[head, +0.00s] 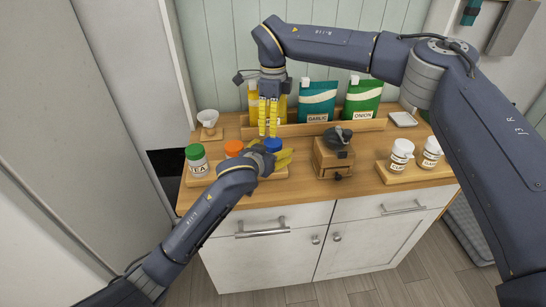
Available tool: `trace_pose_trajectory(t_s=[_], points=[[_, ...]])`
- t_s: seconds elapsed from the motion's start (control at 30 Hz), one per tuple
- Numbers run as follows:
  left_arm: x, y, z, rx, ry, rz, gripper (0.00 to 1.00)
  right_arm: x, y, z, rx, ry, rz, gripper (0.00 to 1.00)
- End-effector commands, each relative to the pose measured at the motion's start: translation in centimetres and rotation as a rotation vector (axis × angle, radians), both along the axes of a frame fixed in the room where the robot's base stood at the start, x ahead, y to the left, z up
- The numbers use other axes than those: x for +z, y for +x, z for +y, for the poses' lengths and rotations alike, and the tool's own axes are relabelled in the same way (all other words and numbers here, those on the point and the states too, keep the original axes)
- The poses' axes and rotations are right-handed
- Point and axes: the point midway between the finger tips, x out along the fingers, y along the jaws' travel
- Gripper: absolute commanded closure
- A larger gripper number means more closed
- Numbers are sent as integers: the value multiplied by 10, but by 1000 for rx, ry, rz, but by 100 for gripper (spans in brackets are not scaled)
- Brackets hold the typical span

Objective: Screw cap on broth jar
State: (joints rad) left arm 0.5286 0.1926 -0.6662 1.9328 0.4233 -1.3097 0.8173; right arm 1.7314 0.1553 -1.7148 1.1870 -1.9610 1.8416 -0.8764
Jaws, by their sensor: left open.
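Three capped jars stand in a row on a small wooden tray at the left of the counter. One has a green cap (194,151) and a pale label, one an orange cap (233,147), one a blue cap (273,144). I cannot tell which is the broth jar; the lower parts of the orange- and blue-capped ones are hidden by my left arm. My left gripper (284,158) is open, its yellow fingers beside the blue-capped jar. My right gripper (268,117) points down just above the blue cap; its yellow fingers look close together, and whether they hold anything is unclear.
A back shelf holds a yellow item, a teal garlic pouch (318,100) and a green onion pouch (362,98). A wooden grinder box (333,158) stands mid-counter. White jars (401,156) stand on a right tray.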

Motion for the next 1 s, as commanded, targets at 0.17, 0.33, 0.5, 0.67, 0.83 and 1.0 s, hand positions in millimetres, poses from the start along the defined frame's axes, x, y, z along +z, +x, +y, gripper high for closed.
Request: trace_pose_trajectory(t_s=[0.17,0.33,0.5,0.67,0.83,1.0], points=[[-2,5,-2,1,1,0,22,0,0,0,0,0,0,31],[-2,5,-2,0,0,-1,22,0,0,0,0,0,0,31],[-2,5,-2,0,0,-1,23,0,0,0,0,0,0,31],[-2,5,-2,0,0,0,41,0,0,0,0,0,0,31],[-2,5,-2,0,0,0,61,0,0,0,0,0,0,31],[-2,5,-2,0,0,0,81,0,0,0,0,0,0,31]])
